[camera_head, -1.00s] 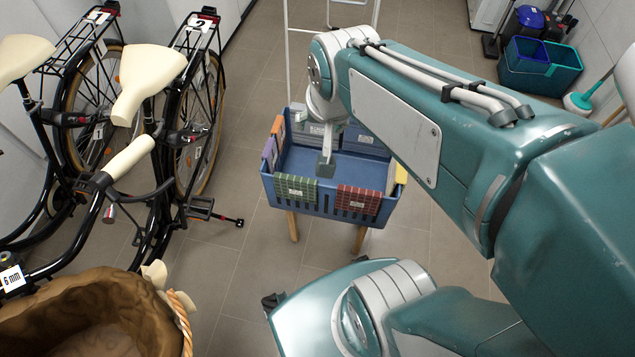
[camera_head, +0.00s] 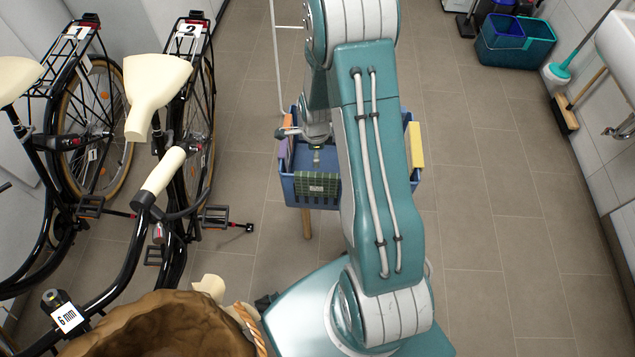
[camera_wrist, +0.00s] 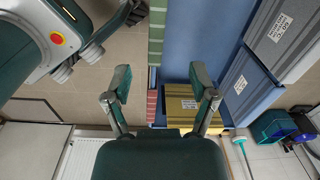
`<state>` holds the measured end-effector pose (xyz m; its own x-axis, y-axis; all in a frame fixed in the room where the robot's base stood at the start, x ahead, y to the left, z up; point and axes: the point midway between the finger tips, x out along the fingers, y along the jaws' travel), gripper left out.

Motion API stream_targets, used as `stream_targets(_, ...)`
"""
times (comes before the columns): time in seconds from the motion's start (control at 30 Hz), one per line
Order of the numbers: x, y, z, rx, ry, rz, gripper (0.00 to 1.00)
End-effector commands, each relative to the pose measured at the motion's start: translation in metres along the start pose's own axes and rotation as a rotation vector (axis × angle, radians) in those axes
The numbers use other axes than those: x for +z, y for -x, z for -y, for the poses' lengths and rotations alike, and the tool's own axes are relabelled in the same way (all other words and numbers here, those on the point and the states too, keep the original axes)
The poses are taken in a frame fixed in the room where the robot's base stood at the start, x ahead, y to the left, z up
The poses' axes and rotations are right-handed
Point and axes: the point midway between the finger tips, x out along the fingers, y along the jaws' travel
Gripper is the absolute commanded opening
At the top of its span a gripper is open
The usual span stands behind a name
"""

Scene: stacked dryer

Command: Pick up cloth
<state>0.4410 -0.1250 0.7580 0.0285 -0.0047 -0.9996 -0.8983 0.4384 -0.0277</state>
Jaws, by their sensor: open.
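Several folded cloths hang over the rim of a blue basket (camera_head: 325,203). In the head view a green cloth (camera_head: 318,187) is on the front, orange (camera_head: 288,135) and purple (camera_head: 284,158) ones on the left, and a yellow cloth (camera_head: 415,147) on the right. My gripper (camera_head: 317,156) is partly hidden by my arm, over the basket's left part. In the wrist view my gripper (camera_wrist: 162,82) is open and empty. There, a labelled yellow cloth (camera_wrist: 183,103) shows partly between the fingers, near the right one. Green (camera_wrist: 156,30), red (camera_wrist: 151,106) and grey (camera_wrist: 283,35) cloths also show.
Bicycles (camera_head: 160,85) stand on the left, and a brown woven basket (camera_head: 165,325) at the lower left. Teal and blue buckets (camera_head: 515,40) are at the far right, near a broom (camera_head: 566,115) and a sink (camera_head: 618,50). The right floor is clear.

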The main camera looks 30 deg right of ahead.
Motion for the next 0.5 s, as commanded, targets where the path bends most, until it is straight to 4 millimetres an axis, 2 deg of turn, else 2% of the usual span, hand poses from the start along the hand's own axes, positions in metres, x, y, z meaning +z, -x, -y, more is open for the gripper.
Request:
stream_targets(0.03,-0.003,-0.015,-0.002,0.015,-0.045,-0.004,0.74)
stream_targets(0.1,-0.006,-0.027,-0.003,0.023,-0.096,-0.006,0.74)
stream_targets(0.27,-0.008,-0.044,-0.005,0.033,-0.142,-0.009,0.74)
stream_targets(0.5,-0.009,-0.081,-0.006,0.034,-0.142,-0.008,0.74)
